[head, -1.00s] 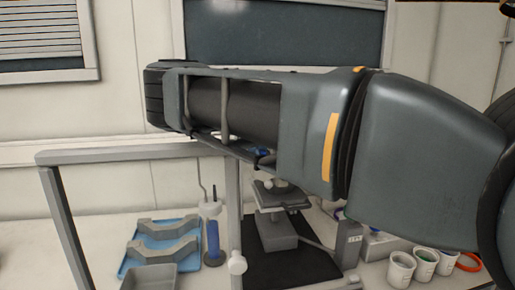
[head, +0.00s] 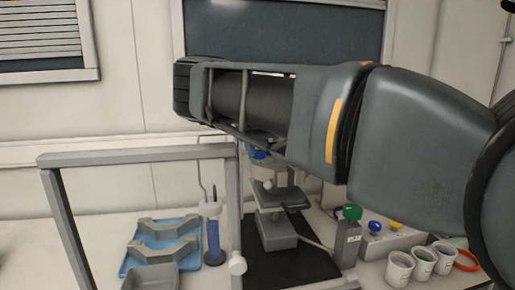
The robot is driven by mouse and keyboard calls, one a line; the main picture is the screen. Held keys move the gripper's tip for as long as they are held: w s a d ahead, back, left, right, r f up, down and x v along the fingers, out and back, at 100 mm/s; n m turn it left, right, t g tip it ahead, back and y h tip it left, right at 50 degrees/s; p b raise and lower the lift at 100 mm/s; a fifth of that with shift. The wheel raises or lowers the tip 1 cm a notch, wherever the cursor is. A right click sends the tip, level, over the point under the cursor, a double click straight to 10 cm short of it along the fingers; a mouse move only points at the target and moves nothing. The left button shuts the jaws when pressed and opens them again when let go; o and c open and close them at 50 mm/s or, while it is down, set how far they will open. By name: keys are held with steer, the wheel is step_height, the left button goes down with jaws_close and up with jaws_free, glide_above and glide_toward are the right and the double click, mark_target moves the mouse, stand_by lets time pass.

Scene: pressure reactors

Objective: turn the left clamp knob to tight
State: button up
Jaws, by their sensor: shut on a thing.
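My arm crosses the upper middle of the head view, and my gripper is hidden behind it or too unclear to make out. A small blue part (head: 258,153) shows just under the arm, partly covered. A white ball-shaped part (head: 268,185) sits on the apparatus. A white round knob (head: 237,263) is on the frame's front post. I cannot tell which of these, if any, is the left clamp knob; it may be behind my arm.
A green knob (head: 352,212) tops a grey box at right. Several white cups (head: 400,268) stand at front right. A blue tray (head: 133,263) and a blue-filled cylinder (head: 212,240) stand at left.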

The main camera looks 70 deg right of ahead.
steer(key=shift+m+t, duration=0.4)
steer(key=shift+m, duration=0.6)
steer(key=shift+d, duration=0.1)
steer(key=o, duration=1.1)
steer(key=shift+y, duration=0.3)
steer(key=shift+c, duration=0.2)
